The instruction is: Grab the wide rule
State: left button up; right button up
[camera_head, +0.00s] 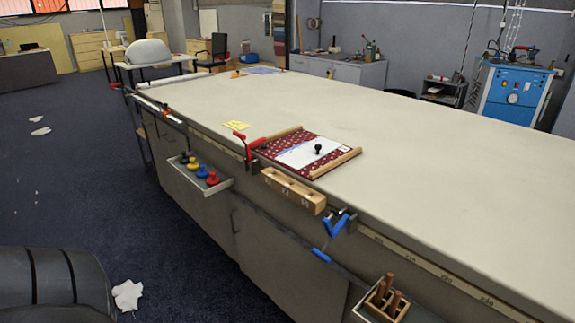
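The long cloth-topped table (420,140) runs from the far left to the near right. A long, thin pale strip (160,82) lies along its far left edge; I cannot tell whether it is the wide rule. A pale band with printed marks (440,274) runs along the near side edge and also looks rule-like. Neither of my grippers is in view.
A maroon patterned board (285,143) with wooden bars and a white sheet lies near the edge. A red clamp (255,142), a wooden block (292,190), a blue clamp (337,225) and trays (215,187) stick out along the side. The tabletop's right part is clear.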

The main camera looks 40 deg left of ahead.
aim_at(303, 156)
jog(key=k, duration=0.3)
jog(key=u, duration=1.3)
